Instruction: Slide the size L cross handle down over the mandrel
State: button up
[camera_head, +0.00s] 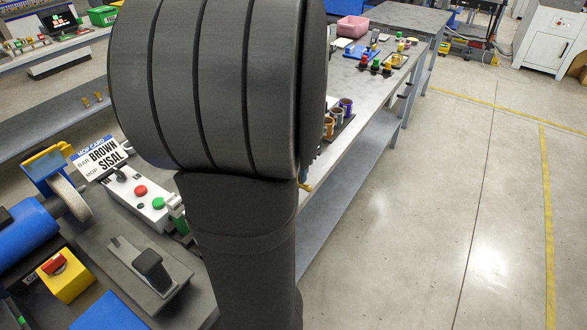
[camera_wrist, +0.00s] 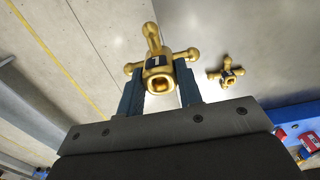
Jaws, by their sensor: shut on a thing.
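My gripper (camera_wrist: 158,68) is shut on a brass cross handle (camera_wrist: 155,40) in the wrist view, with one dark finger on each side of its hub. The handle has rounded knobs on its arms and an open bore facing the camera. A dark label on the hub carries one white character that I cannot read surely. A second, smaller-looking brass cross handle (camera_wrist: 226,72) lies apart to the right on a grey surface. My gripper does not show in the head view, where my own arm blocks the middle. I cannot make out the mandrel in either view.
In the head view, a bench (camera_head: 371,94) with several coloured parts runs behind my arm. A control box (camera_head: 139,195) with red and green buttons, a buffing wheel (camera_head: 70,197) and a yellow switch box (camera_head: 66,277) stand at lower left. Open floor lies at right.

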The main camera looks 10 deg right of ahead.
jog(key=w+a+f+n, duration=0.2)
jog(key=w+a+f, duration=0.1)
jog(key=w+a, duration=0.45)
jog(key=w+a+f+n, duration=0.2)
jog(key=w+a+n, duration=0.1)
jog(key=w+a, duration=0.4)
jog(key=s+a+r, duration=0.1)
jog(key=s+a, duration=0.1)
jog(key=a, duration=0.4)
jog(key=s+a+r+m, duration=0.1)
jog(key=s+a, duration=0.1)
jog(key=a, duration=0.4)
jog(key=s+a+r+m, duration=0.1)
jog(key=s+a, duration=0.1)
jog(key=a, duration=0.4)
jog(key=shift+s+r, duration=0.3)
jog(key=shift+r, duration=0.1)
jog(key=s+a+r+m, duration=0.1)
jog(key=s+a, duration=0.2)
jog(key=s, duration=0.1)
jog(key=s+a+r+m, duration=0.1)
jog(key=s+a, duration=0.3)
jog(key=s, duration=0.1)
jog(key=s+a+r, duration=0.2)
jog(key=s+a, duration=0.2)
jog(key=s, duration=0.1)
jog(key=shift+m, duration=0.4)
jog(key=shift+f, duration=1.9)
jog(key=shift+f, duration=0.5)
